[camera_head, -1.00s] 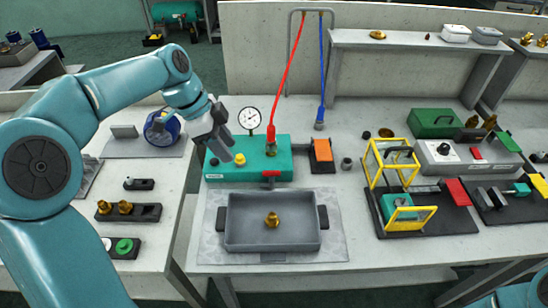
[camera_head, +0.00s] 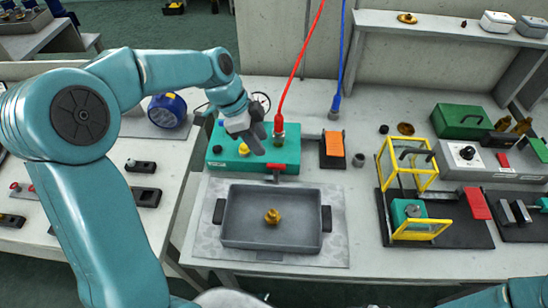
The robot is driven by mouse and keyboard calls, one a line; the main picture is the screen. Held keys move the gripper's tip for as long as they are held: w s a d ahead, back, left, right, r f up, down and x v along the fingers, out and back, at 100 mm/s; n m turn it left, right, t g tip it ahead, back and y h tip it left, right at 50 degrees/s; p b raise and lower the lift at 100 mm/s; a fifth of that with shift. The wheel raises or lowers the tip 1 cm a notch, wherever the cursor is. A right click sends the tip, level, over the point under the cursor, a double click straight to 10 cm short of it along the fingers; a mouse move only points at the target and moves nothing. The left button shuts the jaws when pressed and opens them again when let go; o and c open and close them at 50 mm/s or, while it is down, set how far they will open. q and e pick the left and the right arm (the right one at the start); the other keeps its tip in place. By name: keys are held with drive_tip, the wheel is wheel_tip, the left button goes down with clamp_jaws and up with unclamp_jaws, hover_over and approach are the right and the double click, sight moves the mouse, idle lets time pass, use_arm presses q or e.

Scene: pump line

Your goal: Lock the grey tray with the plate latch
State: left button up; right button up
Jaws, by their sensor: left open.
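The grey tray (camera_head: 270,243) sits level on a pale plate (camera_head: 335,253) on the bench, with a dark handle at each side. A brass fitting (camera_head: 272,216) stands inside it. A small lever (camera_head: 276,171) shows at the tray's far edge, in front of the green pump block (camera_head: 222,160); I cannot tell whether it is the plate latch or how it is set. My left gripper (camera_head: 254,141) is open and empty, above the middle of the green block and behind the tray. My right gripper is out of view; only part of my arm shows at bottom right.
A red hose (camera_head: 299,62) rises from the green block, close to my left gripper. A blue hose (camera_head: 345,65) hangs right of it. A yellow-framed fixture (camera_head: 421,236) stands right of the tray. The bench between them is mostly clear.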

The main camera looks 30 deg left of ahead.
sight(275, 165)
use_arm(q)
drive_tip(key=x, duration=0.9)
drive_tip(key=shift+s, duration=0.15)
clamp_jaws()
